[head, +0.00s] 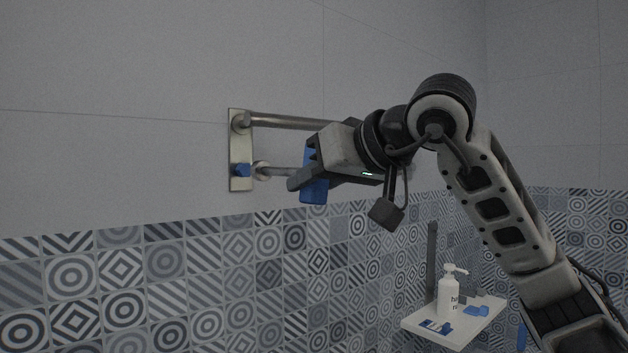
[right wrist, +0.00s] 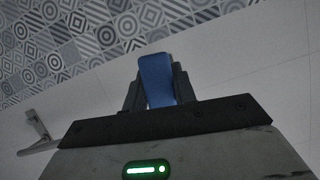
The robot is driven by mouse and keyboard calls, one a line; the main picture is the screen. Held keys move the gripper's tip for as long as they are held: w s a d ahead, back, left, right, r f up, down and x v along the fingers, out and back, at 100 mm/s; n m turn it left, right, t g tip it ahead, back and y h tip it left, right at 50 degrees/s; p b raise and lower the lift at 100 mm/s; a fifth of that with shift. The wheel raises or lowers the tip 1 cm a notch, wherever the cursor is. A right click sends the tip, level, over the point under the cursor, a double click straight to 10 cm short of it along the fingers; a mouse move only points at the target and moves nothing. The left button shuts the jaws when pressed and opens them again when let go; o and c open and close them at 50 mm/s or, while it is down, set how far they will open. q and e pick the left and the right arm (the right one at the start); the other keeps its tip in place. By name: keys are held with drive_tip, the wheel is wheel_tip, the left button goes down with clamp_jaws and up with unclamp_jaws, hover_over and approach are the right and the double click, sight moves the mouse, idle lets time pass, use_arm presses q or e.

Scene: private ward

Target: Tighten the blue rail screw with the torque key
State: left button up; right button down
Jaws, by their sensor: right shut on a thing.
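The blue rail screw (head: 241,170) sits on the lower part of a metal wall plate (head: 240,146) in the head view. My right gripper (head: 304,178) is to the right of the plate and is shut on a blue piece, which I take as the torque key (head: 314,188). In the right wrist view the blue key (right wrist: 157,80) stands between the dark fingers. In the head view a clear gap shows between key and screw; their distance in depth is hard to tell. My left gripper is not in view.
A metal rail (head: 290,122) runs right from the plate, partly behind my right gripper. A white shelf (head: 419,325) at lower right bears a white pump bottle (head: 449,297) and small blue items. The tiled wall left of the plate is clear.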

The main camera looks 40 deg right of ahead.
drive_tip(key=shift+w+a, duration=0.15)
drive_tip(key=shift+w, duration=1.5)
drive_tip(key=shift+w, duration=0.8)
drive_tip(key=shift+w+a, duration=0.1)
drive_tip(key=shift+w, duration=0.35)
